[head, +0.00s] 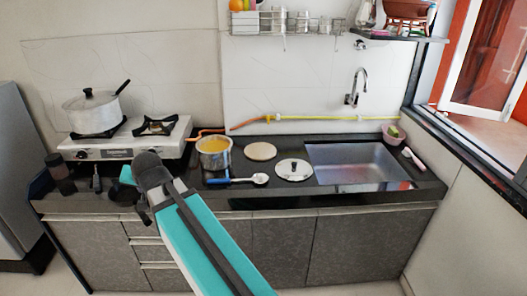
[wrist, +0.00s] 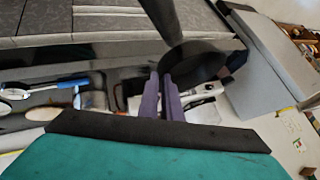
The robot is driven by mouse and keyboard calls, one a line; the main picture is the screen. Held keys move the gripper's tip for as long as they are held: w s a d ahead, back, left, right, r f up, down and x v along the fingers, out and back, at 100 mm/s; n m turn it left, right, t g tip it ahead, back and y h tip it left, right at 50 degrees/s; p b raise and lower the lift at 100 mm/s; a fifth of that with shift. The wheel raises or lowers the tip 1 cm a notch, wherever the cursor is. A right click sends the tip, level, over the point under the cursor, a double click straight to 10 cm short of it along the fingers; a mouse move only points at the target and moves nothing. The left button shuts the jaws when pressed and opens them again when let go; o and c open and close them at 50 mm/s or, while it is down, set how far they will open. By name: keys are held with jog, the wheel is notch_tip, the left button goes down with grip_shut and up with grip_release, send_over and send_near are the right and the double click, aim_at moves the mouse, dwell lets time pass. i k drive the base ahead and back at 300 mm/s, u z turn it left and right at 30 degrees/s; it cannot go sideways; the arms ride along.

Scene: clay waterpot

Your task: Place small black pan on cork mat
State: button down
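The small black pan (head: 123,194) is at the counter's front edge, below the stove, in the head view. In the wrist view the pan (wrist: 202,62) is at my fingertips, its handle running to the top edge. My gripper (wrist: 161,76) has its two purple fingers close together at the pan's rim by the handle, seemingly shut on it. In the head view my teal gripper body (head: 127,175) is partly hidden behind my wrist. I cannot tell if the pan touches the counter. The round cork mat (head: 262,151) lies flat and bare, right of the pan.
A steel pot with orange contents (head: 214,160) stands left of the mat. A blue-handled ladle (head: 236,181) lies in front of it. A metal lid (head: 293,170) lies right of the mat, before the sink (head: 358,165). A lidded pot (head: 94,110) sits on the stove (head: 130,147).

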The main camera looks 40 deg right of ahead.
aim_at(262, 157)
jog(key=u, duration=0.05)
jog(key=i, duration=1)
jog(key=z, duration=0.05)
